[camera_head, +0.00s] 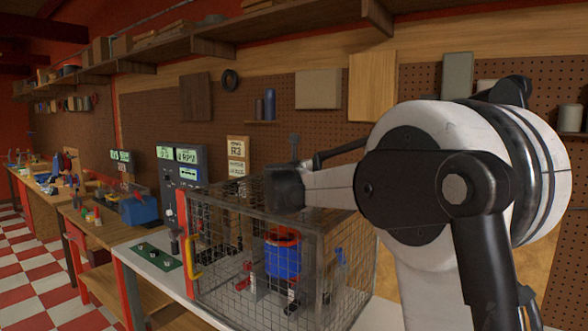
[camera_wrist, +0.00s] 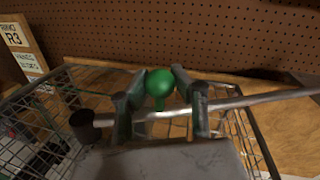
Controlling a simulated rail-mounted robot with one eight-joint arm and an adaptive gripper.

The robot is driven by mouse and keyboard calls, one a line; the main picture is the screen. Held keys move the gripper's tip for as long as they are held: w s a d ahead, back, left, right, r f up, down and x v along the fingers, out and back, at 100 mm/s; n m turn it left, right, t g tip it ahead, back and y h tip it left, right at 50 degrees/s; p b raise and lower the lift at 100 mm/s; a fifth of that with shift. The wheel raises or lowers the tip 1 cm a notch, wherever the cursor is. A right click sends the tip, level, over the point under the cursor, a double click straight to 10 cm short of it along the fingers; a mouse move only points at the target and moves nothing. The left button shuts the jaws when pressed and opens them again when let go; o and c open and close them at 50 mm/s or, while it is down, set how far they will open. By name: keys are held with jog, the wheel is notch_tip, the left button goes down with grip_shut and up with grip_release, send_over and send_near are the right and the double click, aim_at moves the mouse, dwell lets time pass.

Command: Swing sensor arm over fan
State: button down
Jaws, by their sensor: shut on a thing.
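In the wrist view, my gripper (camera_wrist: 161,100) is shut on a green ball knob (camera_wrist: 160,83) on a short green stem. A grey metal rod, seemingly the sensor arm (camera_wrist: 245,101), runs crosswise by the fingers, with a dark cylinder (camera_wrist: 84,126) at its left end. In the head view, the fan (camera_head: 283,256), a blue duct with a red-orange rim, stands inside a wire cage (camera_head: 318,262). My wrist is above the cage; the fingers and knob are not clear there. The fan does not show in the wrist view, so I cannot tell how the rod lines up with it.
A grey instrument panel (camera_head: 181,172) with green displays stands left of the cage. A yellow handle (camera_head: 194,258) is on the cage's left side. A green board (camera_head: 156,256) lies on the bench at left. A pegboard wall (camera_wrist: 225,38) is behind the cage.

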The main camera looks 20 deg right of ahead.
jog(key=shift+w+d, duration=0.25)
jog(key=shift+w, duration=0.1)
jog(key=c, duration=1.3)
grip_release()
jog(key=shift+w+h, duration=0.2)
jog(key=shift+h, duration=0.1)
jog(key=shift+c, duration=0.2)
jog(key=shift+s, duration=0.1)
jog(key=v, duration=1.2)
jog(key=shift+r, duration=0.2)
